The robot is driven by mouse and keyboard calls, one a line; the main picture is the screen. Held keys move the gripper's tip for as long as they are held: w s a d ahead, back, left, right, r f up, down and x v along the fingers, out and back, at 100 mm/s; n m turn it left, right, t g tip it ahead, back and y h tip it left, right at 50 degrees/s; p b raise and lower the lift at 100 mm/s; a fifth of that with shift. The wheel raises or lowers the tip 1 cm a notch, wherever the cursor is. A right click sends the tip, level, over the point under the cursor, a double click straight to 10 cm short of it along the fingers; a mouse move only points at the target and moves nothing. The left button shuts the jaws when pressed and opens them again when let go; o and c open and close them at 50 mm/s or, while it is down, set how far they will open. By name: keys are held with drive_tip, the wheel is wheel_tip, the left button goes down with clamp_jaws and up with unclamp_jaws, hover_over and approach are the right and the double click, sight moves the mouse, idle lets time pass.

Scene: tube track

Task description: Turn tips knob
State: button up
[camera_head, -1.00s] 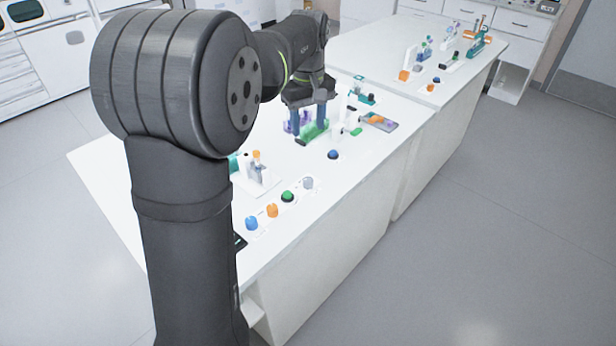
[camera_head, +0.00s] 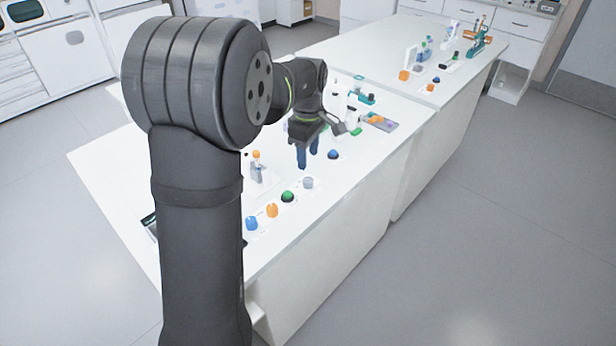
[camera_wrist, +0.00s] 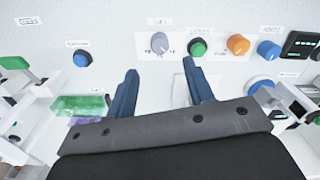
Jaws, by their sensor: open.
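A row of knobs and buttons lies along the table's near edge. A grey knob (camera_head: 308,183) with a white pointer also shows in the wrist view (camera_wrist: 159,43), on a white plate with marks on both sides. Beside it are a green one (camera_wrist: 198,47), an orange one (camera_wrist: 238,45) and a blue one (camera_wrist: 268,50); another blue one (camera_wrist: 82,60) is at the left. The labels are too small to read, so I cannot tell which is the tips knob. My gripper (camera_wrist: 160,69) is open and empty, pointing down, apart from the grey knob, which shows beyond its fingertips.
A green rack (camera_wrist: 80,106) lies left of my fingers in the wrist view. A small stand with an orange-topped tube (camera_head: 256,168) stands behind the knob row. A second table (camera_head: 380,45) with similar items stands farther back.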

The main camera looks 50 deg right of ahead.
sight(308, 179)
wheel_tip(308, 179, down, 9)
drive_tip(key=shift+r, duration=0.2)
drive_tip(key=c, duration=1)
